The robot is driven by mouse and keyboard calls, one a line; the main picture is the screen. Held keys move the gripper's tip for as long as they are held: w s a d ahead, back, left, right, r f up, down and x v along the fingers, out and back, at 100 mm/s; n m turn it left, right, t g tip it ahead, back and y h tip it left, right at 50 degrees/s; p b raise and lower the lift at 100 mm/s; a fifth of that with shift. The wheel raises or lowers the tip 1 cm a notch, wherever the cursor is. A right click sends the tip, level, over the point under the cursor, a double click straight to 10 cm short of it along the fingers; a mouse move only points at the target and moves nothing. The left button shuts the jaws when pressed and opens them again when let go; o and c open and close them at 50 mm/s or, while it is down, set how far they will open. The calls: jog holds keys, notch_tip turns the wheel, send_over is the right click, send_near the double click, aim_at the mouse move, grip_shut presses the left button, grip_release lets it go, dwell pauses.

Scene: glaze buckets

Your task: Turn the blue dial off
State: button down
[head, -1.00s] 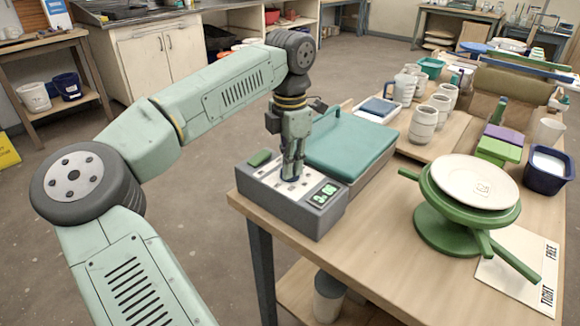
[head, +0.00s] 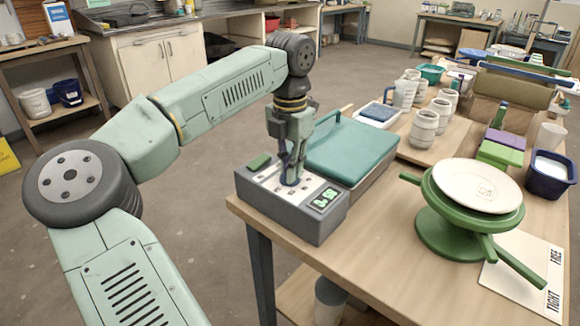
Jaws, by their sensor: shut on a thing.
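A grey control box (head: 305,227) sits at the near left corner of the wooden table. Its light top panel carries a green button (head: 259,162) at the back left and a lit green display (head: 323,199) at the front right. My gripper (head: 292,177) points down onto the middle of the panel, shut on the blue dial (head: 291,181). Only a small dark blue part of the dial shows between and below the fingers. Its pointer and any marks around it are hidden or too small to read.
A box with a teal lid (head: 345,149) stands right behind the control box, close to my gripper. A green banding wheel (head: 447,228) with a white plate (head: 478,184) stands to the right. Bare tabletop (head: 375,235) lies between.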

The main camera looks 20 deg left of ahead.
jog(key=c, duration=1.6)
grip_release()
jog(key=shift+c, duration=0.2)
notch_tip(320, 180, up, 12)
